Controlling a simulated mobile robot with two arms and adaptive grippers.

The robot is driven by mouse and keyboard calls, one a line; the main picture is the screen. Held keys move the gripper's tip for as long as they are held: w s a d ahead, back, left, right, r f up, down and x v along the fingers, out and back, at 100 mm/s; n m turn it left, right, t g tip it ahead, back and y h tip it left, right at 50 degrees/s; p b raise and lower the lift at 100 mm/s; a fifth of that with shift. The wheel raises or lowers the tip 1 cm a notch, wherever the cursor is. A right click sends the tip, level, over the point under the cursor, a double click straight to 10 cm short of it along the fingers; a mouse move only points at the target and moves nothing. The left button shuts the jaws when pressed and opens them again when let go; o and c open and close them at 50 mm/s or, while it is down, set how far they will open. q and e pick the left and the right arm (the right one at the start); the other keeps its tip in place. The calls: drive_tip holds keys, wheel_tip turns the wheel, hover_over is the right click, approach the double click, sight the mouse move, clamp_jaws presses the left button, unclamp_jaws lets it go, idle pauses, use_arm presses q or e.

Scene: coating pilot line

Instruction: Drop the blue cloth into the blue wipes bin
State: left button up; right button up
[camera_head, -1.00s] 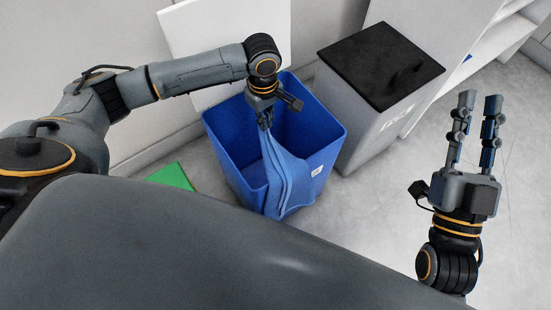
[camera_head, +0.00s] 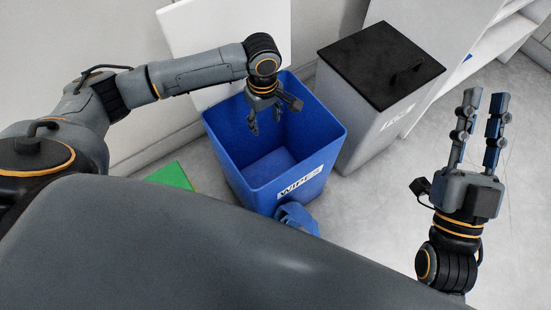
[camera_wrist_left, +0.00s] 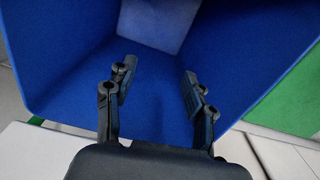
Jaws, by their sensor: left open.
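The blue wipes bin (camera_head: 248,186) stands on the floor in the middle of the head view, with a white WIPES label on its front. Its visible inside looks empty. The blue cloth (camera_head: 297,216) is outside the bin, crumpled low at its front by the label, partly hidden by my body; whether it touches the bin or floor I cannot tell. My left gripper (camera_head: 265,124) is open and empty over the bin's opening; the left wrist view shows its spread fingers (camera_wrist_left: 157,75) above the blue inside. My right gripper (camera_head: 486,96) is open and empty at the right.
A grey bin with a black lid (camera_head: 380,65) stands right behind the wipes bin. A white panel (camera_head: 205,45) is behind it. A green object (camera_head: 172,176) lies on the floor to the left. White shelving (camera_head: 470,60) is at the back right. Floor (camera_head: 390,195) is clear between the bins and my right arm.

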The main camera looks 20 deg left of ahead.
use_arm(q)
drive_tip(key=o, duration=0.7)
drive_tip(key=shift+c, duration=0.2)
use_arm(e)
wheel_tip(320, 180, down, 17)
drive_tip(key=d+g+h+p, duration=0.2)
drive_tip(key=g+h+p, duration=0.2)
drive_tip(key=g, duration=0.7)
use_arm(q)
drive_tip(key=shift+r+p, duration=2.05)
drive_tip(key=shift+r, duration=0.7)
use_arm(e)
drive_tip(key=s+d+f+g+h, duration=0.1)
drive_tip(key=s+d+f+g, duration=0.1)
drive_tip(key=s+f+g, duration=0.2)
drive_tip(key=s+d+f+m+g+h, duration=0.1)
drive_tip(key=s+d+f+g, duration=0.2)
drive_tip(key=s, duration=0.6)
drive_tip(key=shift+s+d+f+g, duration=0.25)
drive_tip(key=shift+s+f+g, duration=0.1)
drive_tip(key=shift+f+g, duration=0.9)
